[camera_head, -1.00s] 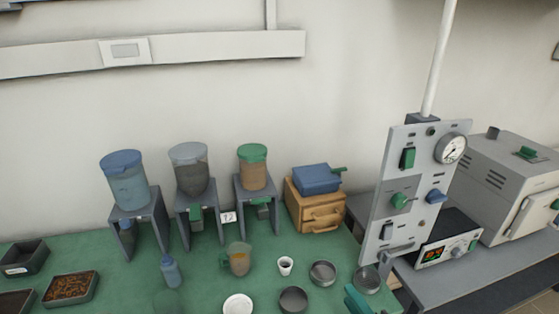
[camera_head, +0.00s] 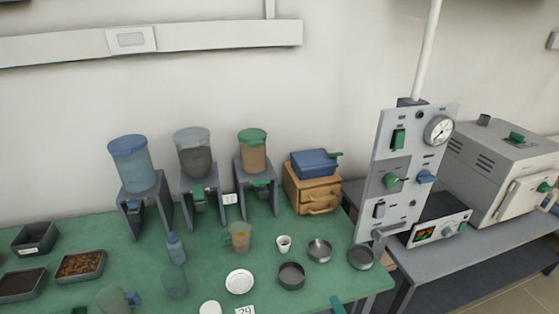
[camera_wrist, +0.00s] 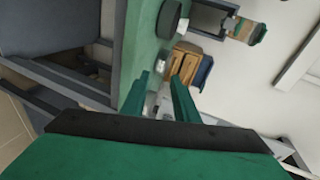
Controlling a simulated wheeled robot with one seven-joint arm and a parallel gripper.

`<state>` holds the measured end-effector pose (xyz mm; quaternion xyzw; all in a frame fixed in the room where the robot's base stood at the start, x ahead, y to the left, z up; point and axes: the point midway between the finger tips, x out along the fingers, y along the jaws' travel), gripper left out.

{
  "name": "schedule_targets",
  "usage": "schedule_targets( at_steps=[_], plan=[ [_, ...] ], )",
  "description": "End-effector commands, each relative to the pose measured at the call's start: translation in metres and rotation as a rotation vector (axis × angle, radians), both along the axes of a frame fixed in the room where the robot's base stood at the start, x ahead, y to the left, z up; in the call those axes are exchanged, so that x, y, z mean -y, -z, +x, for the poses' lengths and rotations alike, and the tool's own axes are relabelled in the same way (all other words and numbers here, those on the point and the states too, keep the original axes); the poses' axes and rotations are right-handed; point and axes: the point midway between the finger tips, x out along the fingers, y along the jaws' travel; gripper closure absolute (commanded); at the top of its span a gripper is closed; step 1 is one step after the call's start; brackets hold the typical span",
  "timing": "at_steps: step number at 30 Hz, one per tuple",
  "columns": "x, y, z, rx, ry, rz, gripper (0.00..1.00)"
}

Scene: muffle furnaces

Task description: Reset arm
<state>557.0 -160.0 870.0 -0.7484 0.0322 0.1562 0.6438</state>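My gripper (camera_wrist: 160,84) shows in the wrist view as two green fingers. A clear gap lies between them and nothing is held, so it is open. The green table (camera_wrist: 140,45) is at the left of the fingertips, with the wooden drawer box (camera_wrist: 182,62) beyond them. In the head view a small green piece at the bottom edge (camera_head: 337,304) seems to be part of my gripper; most of it is out of frame. The muffle furnace (camera_head: 505,165) stands at the right on a grey bench.
The green table (camera_head: 335,285) holds hoppers on stands (camera_head: 145,190), a wooden drawer box (camera_head: 313,193) under a blue box (camera_head: 314,163), a jug (camera_head: 240,238), a white cup (camera_head: 284,244), dark dishes (camera_head: 291,276) and trays (camera_head: 80,266). An upright control panel (camera_head: 400,170) rises at the table's right end.

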Motion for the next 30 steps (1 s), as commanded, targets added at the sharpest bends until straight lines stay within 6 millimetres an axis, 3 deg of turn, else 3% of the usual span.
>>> schedule_targets(
  at_steps=[5,9,15,23,30],
  plan=[
    [-0.024,0.036,-0.027,-0.034,0.031,-0.102,0.73],
    [-0.043,0.064,-0.062,-0.061,0.057,-0.236,0.73],
    [-0.067,0.087,-0.118,-0.085,0.063,-0.455,0.73],
    [-0.099,0.087,-0.194,-0.076,0.007,-0.766,0.73],
    [-0.126,0.059,-0.260,-0.014,-0.087,-1.058,0.73]
  ],
)
